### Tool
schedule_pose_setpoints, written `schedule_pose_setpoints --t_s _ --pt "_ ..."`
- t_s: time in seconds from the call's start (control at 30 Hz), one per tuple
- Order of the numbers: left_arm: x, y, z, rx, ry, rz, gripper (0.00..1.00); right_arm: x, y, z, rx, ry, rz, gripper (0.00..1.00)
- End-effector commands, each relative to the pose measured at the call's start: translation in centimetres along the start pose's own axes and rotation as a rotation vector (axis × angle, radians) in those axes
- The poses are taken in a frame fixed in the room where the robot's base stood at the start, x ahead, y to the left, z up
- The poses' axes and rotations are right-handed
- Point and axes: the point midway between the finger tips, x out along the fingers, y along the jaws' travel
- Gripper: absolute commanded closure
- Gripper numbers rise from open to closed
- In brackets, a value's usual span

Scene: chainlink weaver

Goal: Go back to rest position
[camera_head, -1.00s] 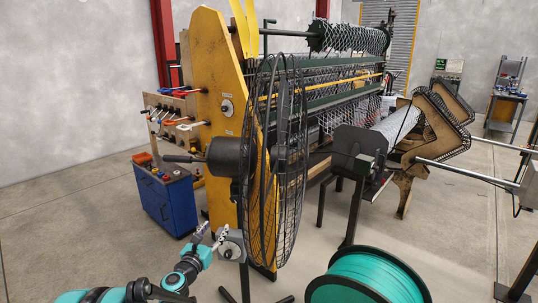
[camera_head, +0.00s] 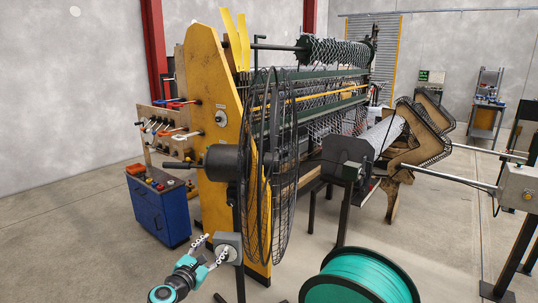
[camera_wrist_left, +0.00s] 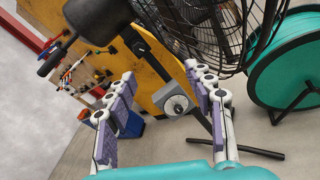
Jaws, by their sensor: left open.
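My left gripper (camera_head: 213,246) is at the bottom of the head view, in front of the grey control box (camera_head: 236,243) on the black fan's stand. In the left wrist view its two fingers (camera_wrist_left: 160,75) are spread apart with nothing between them. The box's round knob (camera_wrist_left: 177,105) shows in the gap beyond the fingers, and I see no contact with it. The large black fan (camera_head: 270,165) stands upright before the yellow weaving machine (camera_head: 207,90). My right gripper is not in view.
A blue cabinet (camera_head: 160,212) stands left of the machine, below a tool board (camera_head: 165,125). A teal spool (camera_head: 360,280) is at the lower right. The fan's feet spread over the floor. Open concrete floor (camera_head: 60,240) lies at the left.

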Motion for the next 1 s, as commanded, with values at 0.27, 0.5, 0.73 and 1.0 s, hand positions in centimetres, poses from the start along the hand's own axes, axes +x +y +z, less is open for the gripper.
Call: schedule_pose_setpoints --t_s 0.27,0.5,0.73,1.0 --pt "-5.2 -4.9 3.0 0.537 0.076 -0.173 0.47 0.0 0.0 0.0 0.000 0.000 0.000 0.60" --pt "-14.9 -10.8 2.5 1.288 0.136 -0.477 0.47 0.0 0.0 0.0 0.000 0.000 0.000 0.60" --pt "-25.4 -13.8 -1.8 1.942 0.140 -0.837 0.47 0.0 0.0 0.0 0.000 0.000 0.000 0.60" --pt "-31.9 -13.9 -5.3 2.314 0.113 -1.116 0.47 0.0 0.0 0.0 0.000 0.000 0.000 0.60"
